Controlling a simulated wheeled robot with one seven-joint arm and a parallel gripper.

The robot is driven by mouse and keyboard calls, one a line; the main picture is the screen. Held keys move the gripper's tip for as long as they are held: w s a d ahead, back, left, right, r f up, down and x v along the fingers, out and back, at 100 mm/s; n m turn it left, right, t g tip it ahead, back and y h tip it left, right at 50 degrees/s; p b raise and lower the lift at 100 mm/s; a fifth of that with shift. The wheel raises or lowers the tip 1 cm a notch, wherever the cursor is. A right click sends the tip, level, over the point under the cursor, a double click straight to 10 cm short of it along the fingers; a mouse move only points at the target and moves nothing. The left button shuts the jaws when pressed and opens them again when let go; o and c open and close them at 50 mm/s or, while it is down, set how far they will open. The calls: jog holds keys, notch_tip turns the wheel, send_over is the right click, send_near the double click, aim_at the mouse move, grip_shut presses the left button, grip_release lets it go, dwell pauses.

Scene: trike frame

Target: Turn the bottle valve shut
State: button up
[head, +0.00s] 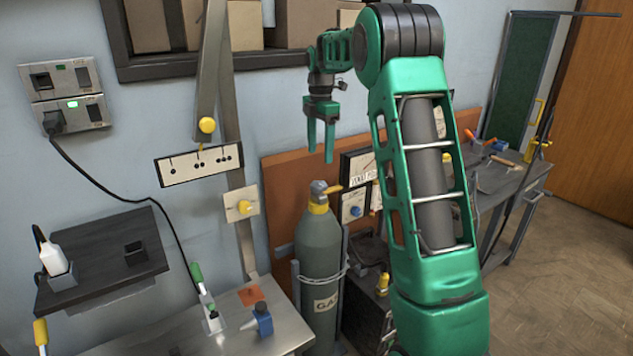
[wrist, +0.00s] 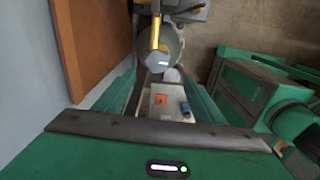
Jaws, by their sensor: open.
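The gas bottle (head: 320,248) is a grey-green cylinder standing upright against the wall, with a chain around it and a "GAS" label. Its valve (head: 318,188) is a grey knob on top, above a yellow collar, with a yellow piece pointing right. My gripper (head: 320,156) points down above the valve, with a gap between them. Its two green fingers are apart and empty. In the wrist view the grey faceted valve knob (wrist: 157,63) shows beyond the fingertips, near the middle, with the yellow piece running up from it. My gripper (wrist: 160,82) is also open there.
A metal bench (head: 275,335) with a blue item (head: 262,320) and an orange patch (head: 251,295) stands left of the bottle. An orange-brown board (head: 278,205) and gauge panels (head: 355,205) are close behind it. A dark shelf (head: 90,285) is further left.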

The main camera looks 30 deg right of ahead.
aim_at(319, 183)
jog(key=shift+n, duration=0.3)
jog(key=f, duration=1.1)
jog(key=shift+w, duration=0.4)
jog(key=shift+c, duration=0.5)
jog(key=c, duration=0.9)
